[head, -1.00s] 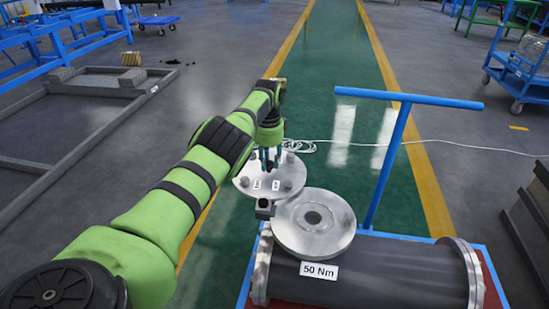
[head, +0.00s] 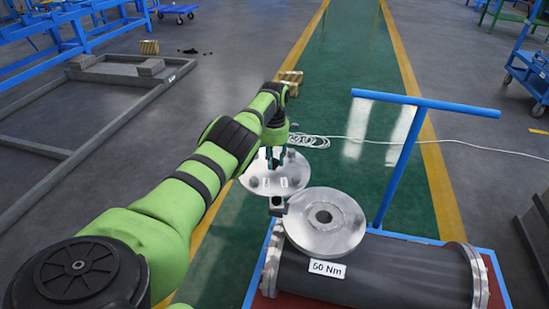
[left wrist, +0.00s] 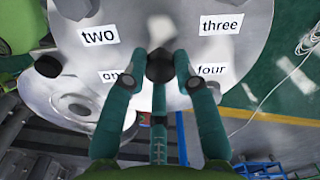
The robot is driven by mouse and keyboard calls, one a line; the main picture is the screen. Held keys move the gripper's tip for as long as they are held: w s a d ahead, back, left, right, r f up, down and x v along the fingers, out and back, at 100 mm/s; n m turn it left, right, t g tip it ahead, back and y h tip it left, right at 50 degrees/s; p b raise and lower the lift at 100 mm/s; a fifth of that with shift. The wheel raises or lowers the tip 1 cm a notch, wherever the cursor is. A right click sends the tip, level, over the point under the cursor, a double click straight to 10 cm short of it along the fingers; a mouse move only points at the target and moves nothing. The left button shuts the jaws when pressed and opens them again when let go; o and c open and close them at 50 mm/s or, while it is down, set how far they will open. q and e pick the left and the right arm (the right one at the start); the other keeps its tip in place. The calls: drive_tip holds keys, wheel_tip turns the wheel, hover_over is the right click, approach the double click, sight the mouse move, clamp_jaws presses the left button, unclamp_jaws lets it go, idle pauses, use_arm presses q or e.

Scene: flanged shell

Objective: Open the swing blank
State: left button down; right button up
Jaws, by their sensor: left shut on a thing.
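The swing blank (head: 262,185) is a round silver plate with dark bolt heads and white labels. It sits beyond and left of the open silver flange (head: 345,232), clear of its central hole, with a small dark hinge block (head: 277,205) between them. In the left wrist view the blank (left wrist: 180,20) shows the labels "two", "three", "four" and a partly hidden one. My left gripper (head: 276,158) is over the blank; in the left wrist view its fingers (left wrist: 160,68) are shut on a dark bolt head on the plate. My right gripper is not in view.
The dark shell (head: 390,270) labelled "50 Nm" lies on a blue-edged trolley with a tall blue handle (head: 425,101). A white cable (head: 310,141) lies on the green floor behind the blank. A grey frame (head: 95,135) lies at left.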

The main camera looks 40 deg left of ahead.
sight(274, 160)
use_arm(q)
drive_tip(key=c, duration=1)
unclamp_jaws()
drive_tip(key=shift+r, duration=0.1)
drive_tip(key=shift+o, duration=0.2)
wheel_tip(274, 160, up, 12)
